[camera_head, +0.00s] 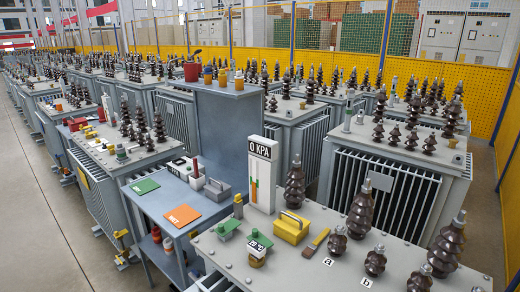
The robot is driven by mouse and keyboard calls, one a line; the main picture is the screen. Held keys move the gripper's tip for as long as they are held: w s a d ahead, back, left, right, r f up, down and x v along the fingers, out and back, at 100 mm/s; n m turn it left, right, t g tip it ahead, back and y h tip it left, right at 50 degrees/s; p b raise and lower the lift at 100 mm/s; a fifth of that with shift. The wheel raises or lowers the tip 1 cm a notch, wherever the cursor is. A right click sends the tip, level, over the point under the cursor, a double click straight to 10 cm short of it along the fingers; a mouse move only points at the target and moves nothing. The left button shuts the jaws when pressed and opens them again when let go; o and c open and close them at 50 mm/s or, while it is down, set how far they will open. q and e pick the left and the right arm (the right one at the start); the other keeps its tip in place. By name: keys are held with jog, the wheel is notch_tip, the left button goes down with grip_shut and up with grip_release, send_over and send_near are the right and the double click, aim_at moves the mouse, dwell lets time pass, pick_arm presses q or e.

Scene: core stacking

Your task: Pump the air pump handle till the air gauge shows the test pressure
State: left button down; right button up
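A white upright gauge (271,158) stands on the near transformer's top and its black display reads "0 KPA". Coloured vertical strips show on its lower front. I cannot clearly pick out the air pump or its handle. A red pot-like item (192,72) with a dark lever-like part above it stands on a grey shelf left of centre and is too small to identify. Neither of my grippers shows in the head view.
A blue-grey bench (160,202) carries green and orange pads. Clear floor (40,210) lies left.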

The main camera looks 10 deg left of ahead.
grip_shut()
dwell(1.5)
